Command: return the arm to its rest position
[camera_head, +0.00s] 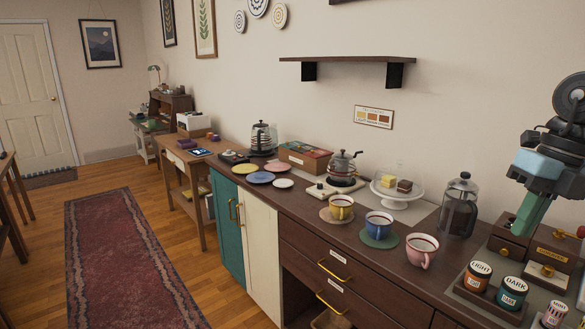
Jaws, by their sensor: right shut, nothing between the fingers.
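My right gripper (524,226) and part of my right arm come in at the right edge, with dark joints and a light blue block above. Its green fingers point down and are shut with nothing between them. The tips show against a brown wooden box (508,246) on the counter; I cannot tell whether they touch it. My left gripper is not in view.
On the counter (320,221) near the gripper are a labelled wooden box (553,250), light (478,275) and dark (511,292) jars, and a glass press (459,207). Yellow (341,207), blue (379,226) and pink (421,250) cups stand left. A shelf (345,59) juts from the wall.

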